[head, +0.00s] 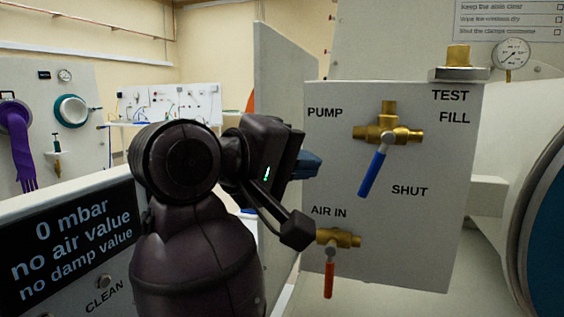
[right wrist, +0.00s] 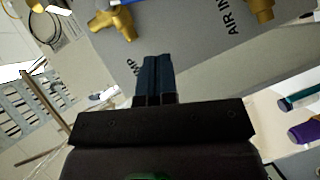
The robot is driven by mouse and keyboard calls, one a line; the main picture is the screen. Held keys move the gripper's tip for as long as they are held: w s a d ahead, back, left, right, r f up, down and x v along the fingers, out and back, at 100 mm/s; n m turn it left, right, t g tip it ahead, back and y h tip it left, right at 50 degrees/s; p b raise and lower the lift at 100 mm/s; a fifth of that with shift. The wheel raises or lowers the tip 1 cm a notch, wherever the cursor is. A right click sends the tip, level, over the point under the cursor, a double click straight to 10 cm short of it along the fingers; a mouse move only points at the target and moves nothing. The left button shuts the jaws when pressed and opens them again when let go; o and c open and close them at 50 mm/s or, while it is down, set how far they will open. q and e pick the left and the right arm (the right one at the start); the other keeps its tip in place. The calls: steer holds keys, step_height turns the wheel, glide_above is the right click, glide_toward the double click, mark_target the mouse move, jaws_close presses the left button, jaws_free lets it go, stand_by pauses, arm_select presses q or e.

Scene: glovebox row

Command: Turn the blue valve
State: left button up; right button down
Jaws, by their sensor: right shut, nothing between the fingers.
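The blue valve is a brass tee with a blue lever (head: 373,172), mounted on a light grey panel (head: 436,200) between the labels PUMP, TEST, FILL and SHUT. Its lever points down and slightly left. My right gripper (head: 308,165) is shut and empty, to the left of the blue lever and apart from it. In the right wrist view, its dark blue fingers (right wrist: 155,66) lie together before the panel. A brass valve body (right wrist: 112,20) and a bit of the blue lever (right wrist: 224,4) show at the top edge there. My left gripper is not in view.
A second brass valve with a red lever (head: 329,280) sits below, by AIR IN; my dark wrist partly covers its left side. A pressure gauge (head: 512,53) stands at upper right. A black sign (head: 70,246) reads 0 mbar at left. A large blue round port (head: 546,240) is at right.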

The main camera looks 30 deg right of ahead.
mark_target(375, 166)
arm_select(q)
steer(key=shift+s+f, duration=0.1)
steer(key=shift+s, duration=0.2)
arm_select(e)
steer(key=d, duration=0.2)
steer(key=s+d+f, duration=0.1)
steer(key=d, duration=0.1)
steer(key=d+f, duration=0.1)
steer(key=d, duration=0.2)
steer(key=shift+s, duration=0.4)
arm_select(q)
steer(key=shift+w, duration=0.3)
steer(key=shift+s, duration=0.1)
arm_select(e)
steer(key=shift+w+f, duration=0.1)
